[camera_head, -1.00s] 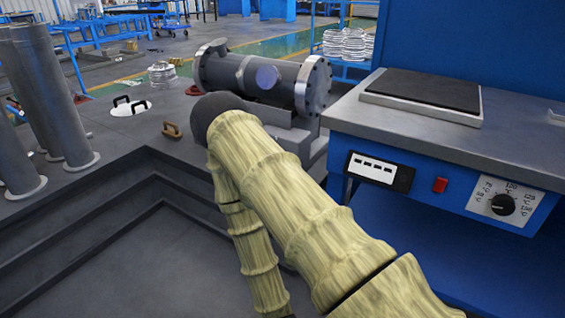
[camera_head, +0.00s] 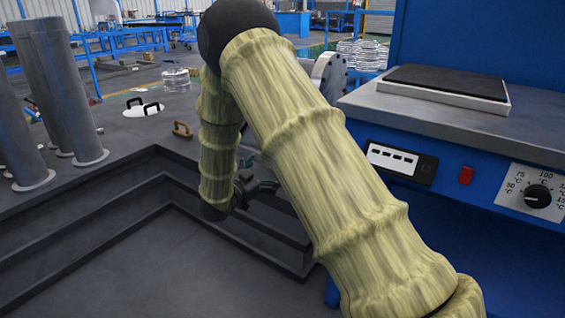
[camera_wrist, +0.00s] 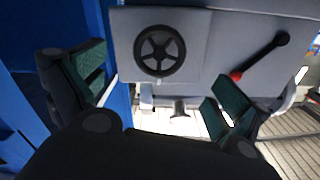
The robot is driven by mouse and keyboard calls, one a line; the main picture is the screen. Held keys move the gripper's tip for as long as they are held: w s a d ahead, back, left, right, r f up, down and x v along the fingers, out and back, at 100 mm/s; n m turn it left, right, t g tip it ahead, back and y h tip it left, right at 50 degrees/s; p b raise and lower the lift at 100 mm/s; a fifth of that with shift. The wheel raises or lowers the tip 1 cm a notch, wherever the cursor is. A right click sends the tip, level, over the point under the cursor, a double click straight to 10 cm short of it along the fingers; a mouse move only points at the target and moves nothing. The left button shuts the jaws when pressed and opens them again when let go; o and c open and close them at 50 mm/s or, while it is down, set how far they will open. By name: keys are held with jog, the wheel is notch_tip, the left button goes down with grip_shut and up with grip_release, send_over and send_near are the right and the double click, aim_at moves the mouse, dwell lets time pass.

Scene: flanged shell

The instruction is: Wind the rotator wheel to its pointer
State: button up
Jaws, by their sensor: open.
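The rotator wheel (camera_wrist: 160,50) is a dark spoked handwheel on a grey panel (camera_wrist: 205,20), upper middle in the wrist view. I cannot make out its pointer for certain. My gripper (camera_wrist: 158,88) is open, with its green-padded fingers wide apart and nothing between them. In the wrist view the wheel lies beyond the fingers, a little above the gap, and neither finger appears to touch it. In the head view my gripper (camera_head: 252,182) hangs low beside the sunken step, partly behind my arm. The wheel is not seen there, and my arm hides most of the flanged shell (camera_head: 328,76).
A lever (camera_wrist: 262,57) with a red end is on the panel, right of the wheel. A blue bench (camera_head: 450,120) with a dial and red switch stands close at right in the head view. Grey cylinders (camera_head: 60,90) stand at left. The sunken floor in front is clear.

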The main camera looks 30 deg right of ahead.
jog(key=shift+b+x, duration=2.1)
jog(key=shift+x, duration=2.85)
jog(key=c, duration=1)
